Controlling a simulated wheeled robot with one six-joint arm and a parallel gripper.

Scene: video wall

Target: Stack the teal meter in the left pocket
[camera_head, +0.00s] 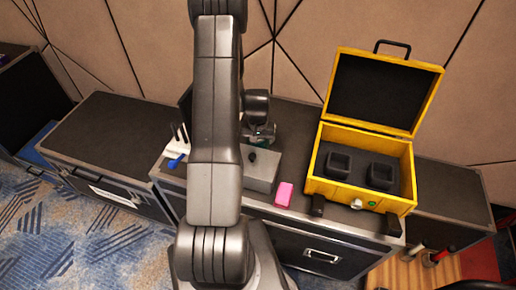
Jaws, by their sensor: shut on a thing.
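A yellow case (312,182) stands open on the right, its lid tilted back. Its dark foam insert holds a left pocket (340,162) and a right pocket (381,175), both dark-rimmed; I see no teal in either. My gripper (262,134) is just right of my arm, above and behind a grey box, and left of the case. It is shut on a small, dark teal-looking thing, which I take to be the teal meter (264,129). The arm and gripper hide much of it, so its tilt cannot be told.
The grey box (265,172) with a dark knob and a pink block (284,194) lie between my arm and the yellow case. A blue item (175,161) and white upright pieces are left of my arm. The lid (386,98) rises behind the pockets.

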